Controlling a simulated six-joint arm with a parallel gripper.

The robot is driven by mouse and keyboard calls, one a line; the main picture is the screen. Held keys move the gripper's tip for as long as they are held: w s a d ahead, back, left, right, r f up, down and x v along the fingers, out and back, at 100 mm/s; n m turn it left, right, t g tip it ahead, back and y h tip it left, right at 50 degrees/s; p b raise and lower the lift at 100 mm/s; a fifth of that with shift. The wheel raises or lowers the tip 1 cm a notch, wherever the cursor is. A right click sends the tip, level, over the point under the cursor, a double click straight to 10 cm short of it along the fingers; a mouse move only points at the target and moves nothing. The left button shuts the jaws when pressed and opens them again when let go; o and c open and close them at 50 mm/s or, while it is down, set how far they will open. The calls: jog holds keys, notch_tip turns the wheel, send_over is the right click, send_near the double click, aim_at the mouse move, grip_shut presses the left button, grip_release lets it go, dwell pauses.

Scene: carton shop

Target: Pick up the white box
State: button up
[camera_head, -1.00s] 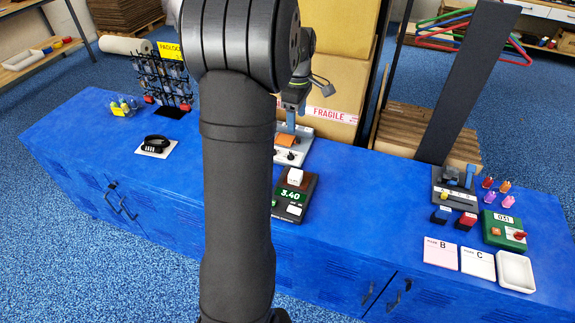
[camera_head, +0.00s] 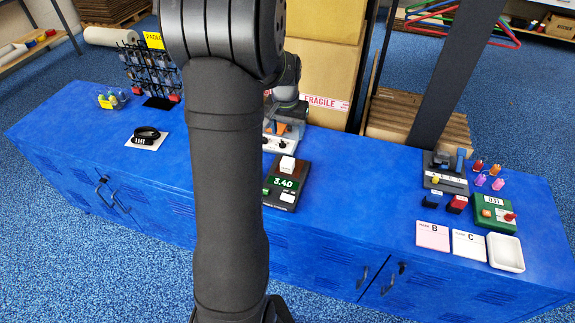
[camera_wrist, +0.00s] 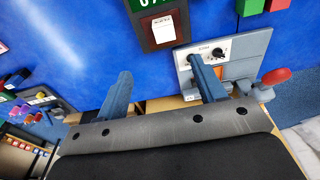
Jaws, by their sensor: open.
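The white box (camera_head: 287,163) is a small white block on a dark scale (camera_head: 284,198) whose green display reads 3.40. In the wrist view a white block (camera_wrist: 163,29) shows on the scale at the top centre, beyond my fingertips. My gripper (camera_wrist: 163,84) is open, its two blue-grey fingers wide apart with nothing between them. In the head view my gripper is behind the scale, over a grey device (camera_head: 275,142) with knobs, and apart from the box. My fingertips cannot be made out clearly there.
A large carton (camera_head: 318,75) marked FRAGILE stands behind the grey device. A black rack (camera_head: 148,75) and a padlock (camera_head: 146,134) are at left. Cards, a white tray (camera_head: 506,252) and a green device (camera_head: 494,212) are at right.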

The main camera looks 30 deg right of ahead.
send_near(288, 161)
jog(key=f, duration=0.5)
jog(key=shift+s+d+f, duration=0.15)
jog(key=shift+d, duration=0.1)
jog(key=shift+w+d+f, duration=0.1)
jog(key=shift+w+f, duration=0.1)
jog(key=shift+f, duration=0.65)
jog(key=shift+w+f, duration=0.2)
jog(key=shift+f, duration=0.65)
jog(key=shift+w+d+f, duration=0.1)
jog(key=shift+w+f, duration=0.15)
jog(key=shift+f, duration=0.6)
jog(key=c, duration=1.2)
jog(key=shift+o, duration=0.2)
jog(key=shift+r, duration=0.1)
